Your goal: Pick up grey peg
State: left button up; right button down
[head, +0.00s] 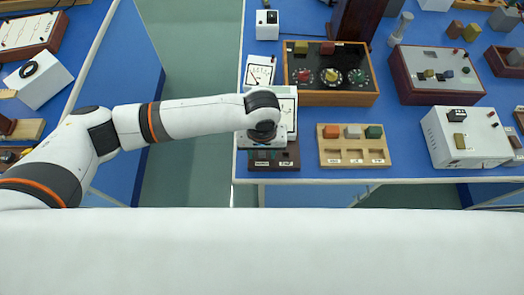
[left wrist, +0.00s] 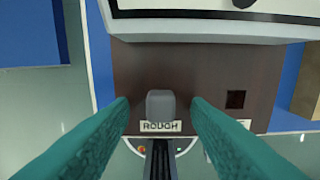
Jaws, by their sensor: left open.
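The grey peg (left wrist: 161,106) stands in a dark brown block (left wrist: 205,75), just above a label reading ROUGH. My left gripper (left wrist: 161,125) is open, with one teal finger to each side of the peg and visible gaps between. A square dark hole is in the block to the right of the peg. In the head view the dark block (head: 289,166) lies at the table's front edge under my left gripper (head: 265,154). The peg cannot be made out there. My right gripper is not in view.
A meter box with a pale face (head: 288,104) stands right behind the block. A wooden board (head: 354,157) with coloured blocks sits to its right, and a wood-framed dial panel (head: 333,98) behind. The blue table's (head: 400,175) front edge is close.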

pick_arm(q)
jog(key=shift+c, duration=0.4)
grip_shut()
